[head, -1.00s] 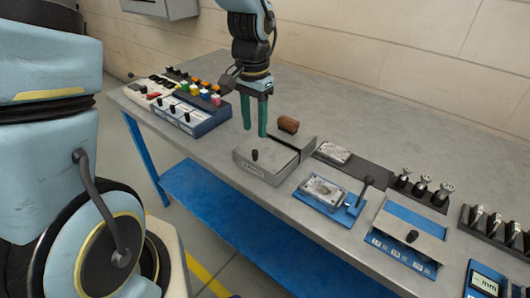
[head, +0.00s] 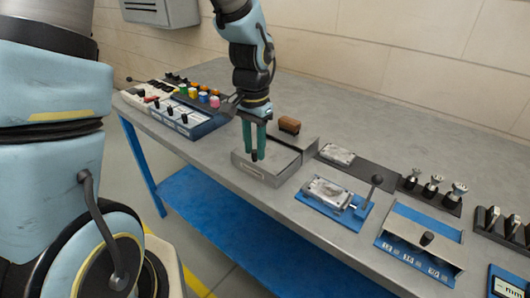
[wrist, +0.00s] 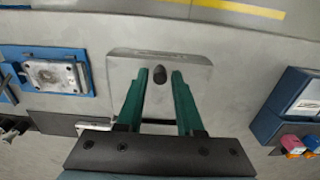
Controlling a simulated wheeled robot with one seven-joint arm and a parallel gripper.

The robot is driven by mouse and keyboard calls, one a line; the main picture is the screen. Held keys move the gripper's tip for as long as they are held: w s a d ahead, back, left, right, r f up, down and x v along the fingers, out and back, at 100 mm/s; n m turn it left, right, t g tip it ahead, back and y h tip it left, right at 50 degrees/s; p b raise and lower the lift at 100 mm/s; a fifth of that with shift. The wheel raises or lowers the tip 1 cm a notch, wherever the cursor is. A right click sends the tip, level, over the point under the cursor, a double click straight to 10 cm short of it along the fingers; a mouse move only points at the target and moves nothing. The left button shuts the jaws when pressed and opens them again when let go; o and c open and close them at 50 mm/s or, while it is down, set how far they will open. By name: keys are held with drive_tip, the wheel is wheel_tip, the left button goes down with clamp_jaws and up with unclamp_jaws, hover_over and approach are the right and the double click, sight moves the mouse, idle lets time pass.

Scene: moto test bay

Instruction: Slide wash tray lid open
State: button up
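The wash tray (head: 262,172) is a low grey metal box with a labelled front face, near the front edge of the bench. Its flat grey lid (head: 285,155) lies on top and also shows in the wrist view (wrist: 195,72). In the wrist view, the dark lid knob (wrist: 159,74) stands between my fingertips, with a narrow gap on each side. My gripper (head: 254,157) points down over the lid with its green fingers open, one on either side of the knob.
A brown block or brush (head: 289,125) sits behind the tray. A blue fixture (head: 335,205) with a metal part and lever stands to its right. A blue box with a grey lid (head: 415,240) is further right. A switch panel (head: 185,122) stands left.

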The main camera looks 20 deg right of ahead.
sight(276, 144)
clamp_jaws()
drive_tip(key=shift+d, duration=0.1)
drive_tip(key=shift+w+d+p, duration=0.25)
drive_tip(key=shift+w+d, duration=0.5)
drive_tip(key=shift+d, duration=0.5)
drive_tip(key=shift+w+d+p, duration=0.25)
drive_tip(key=shift+w+d, duration=0.45)
drive_tip(key=shift+d, duration=0.6)
drive_tip(key=shift+w+d+p, duration=0.25)
drive_tip(key=shift+w+d, duration=0.5)
drive_tip(key=shift+d, duration=0.5)
drive_tip(key=shift+o, duration=1)
unclamp_jaws()
drive_tip(key=shift+r, duration=0.1)
wheel_tip(276, 144, up, 7)
drive_tip(key=p, duration=0.5)
